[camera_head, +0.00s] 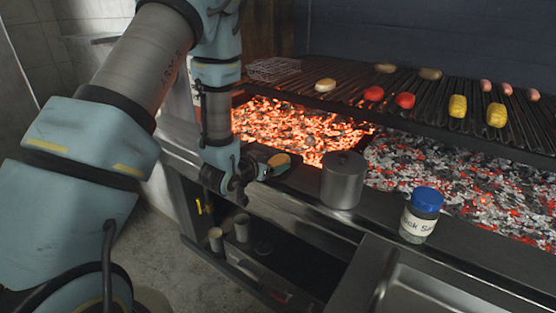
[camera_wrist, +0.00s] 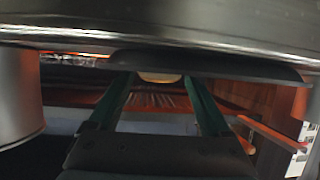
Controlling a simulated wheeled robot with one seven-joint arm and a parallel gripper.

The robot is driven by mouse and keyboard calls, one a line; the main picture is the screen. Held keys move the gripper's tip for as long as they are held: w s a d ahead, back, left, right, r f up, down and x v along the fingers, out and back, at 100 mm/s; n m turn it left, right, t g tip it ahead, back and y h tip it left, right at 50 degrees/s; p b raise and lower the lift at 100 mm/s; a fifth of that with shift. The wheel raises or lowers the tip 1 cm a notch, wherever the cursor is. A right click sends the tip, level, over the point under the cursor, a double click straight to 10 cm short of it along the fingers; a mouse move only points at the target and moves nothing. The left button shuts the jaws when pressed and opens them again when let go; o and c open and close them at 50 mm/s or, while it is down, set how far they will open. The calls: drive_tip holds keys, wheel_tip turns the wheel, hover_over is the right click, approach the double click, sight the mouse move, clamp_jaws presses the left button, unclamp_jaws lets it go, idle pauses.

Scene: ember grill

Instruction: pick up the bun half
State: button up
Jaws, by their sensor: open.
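A tan-orange rounded piece, seemingly the bun half (camera_head: 279,160), lies on a dark flat plate or board (camera_head: 265,155) on the grill's front ledge. My gripper (camera_head: 256,172) is beside it on the left, low over the ledge. In the wrist view, which looks upside down, the open fingers (camera_wrist: 159,88) reach toward a tan strip of the bun half (camera_wrist: 160,77). The dark plate's edge (camera_wrist: 215,66) hides part of it. The bun half appears in line with the gap between the fingertips; I cannot tell whether they touch it.
A metal pot (camera_head: 343,180) stands close to the right of the bun half. A blue-lidded jar (camera_head: 421,215) is farther right. Glowing coals (camera_head: 300,130) lie behind the ledge, under a rack (camera_head: 345,88) with a pale bun-like piece (camera_head: 325,85), red pieces, corn and sausages.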

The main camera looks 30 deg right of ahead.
drive_tip(key=shift+x, duration=0.85)
drive_tip(key=shift+c, duration=0.3)
drive_tip(key=c, duration=0.9)
drive_tip(key=shift+c, duration=0.2)
drive_tip(key=shift+r, duration=0.15)
